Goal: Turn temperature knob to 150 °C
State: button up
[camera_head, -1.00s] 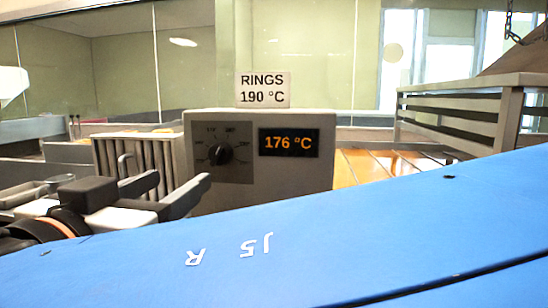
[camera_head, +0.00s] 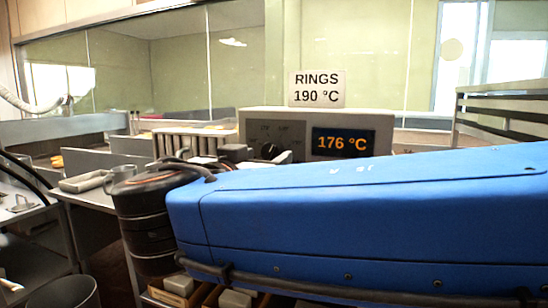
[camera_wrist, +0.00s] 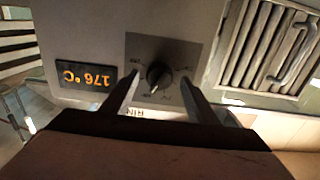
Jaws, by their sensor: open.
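A grey control box (camera_head: 390,118) carries a dark panel with a black round temperature knob (camera_head: 268,151) and a display (camera_head: 342,143) reading 176 °C in orange. In the wrist view, which is upside down, the knob (camera_wrist: 159,75) shows between the two fingers of my gripper (camera_wrist: 158,78), with a pale pointer mark on it. The display (camera_wrist: 88,77) there also reads 176 °C. My gripper is open, with a finger on each side of the knob and gaps between. In the head view my gripper (camera_head: 262,155) is partly hidden by my blue arm.
A sign (camera_head: 317,89) reading "RINGS 190 °C" stands above the box. A ribbed grey rack (camera_head: 190,142) is left of the box and also shows in the wrist view (camera_wrist: 268,45). A slatted shelf (camera_head: 500,110) is at the right.

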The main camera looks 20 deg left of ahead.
jog(key=shift+w, duration=0.6)
jog(key=shift+c, duration=0.5)
jog(key=c, duration=1)
jog(key=shift+o, duration=0.2)
